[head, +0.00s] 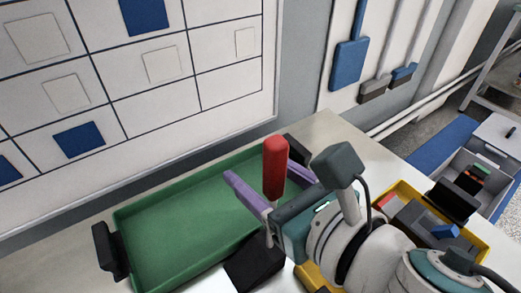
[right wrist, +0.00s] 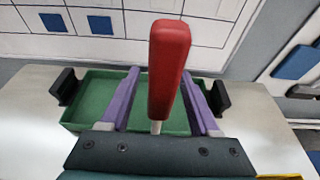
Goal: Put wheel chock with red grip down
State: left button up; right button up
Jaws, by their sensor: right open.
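The wheel chock has an upright red grip (head: 275,168) on a thin pale stem and a black base (head: 255,262). The base is at the near right side of the green tray (head: 165,240). I cannot tell whether it touches the tray or what it rests on. My right gripper (head: 257,160) is open, with its purple fingers spread on either side of the grip and stem. In the right wrist view the red grip (right wrist: 168,70) stands between the fingers, apart from both. The base is hidden there. My left gripper is not in view.
The green tray has black end handles (head: 110,250) and stands on a pale table (head: 330,132) against a panelled wall. A yellow bin (head: 398,188) with several items is at the right, partly behind my arm. A grey crate (head: 502,172) stands farther right.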

grip_shut()
dwell(0.4)
dwell(0.9)
jog(key=shift+r, duration=0.15)
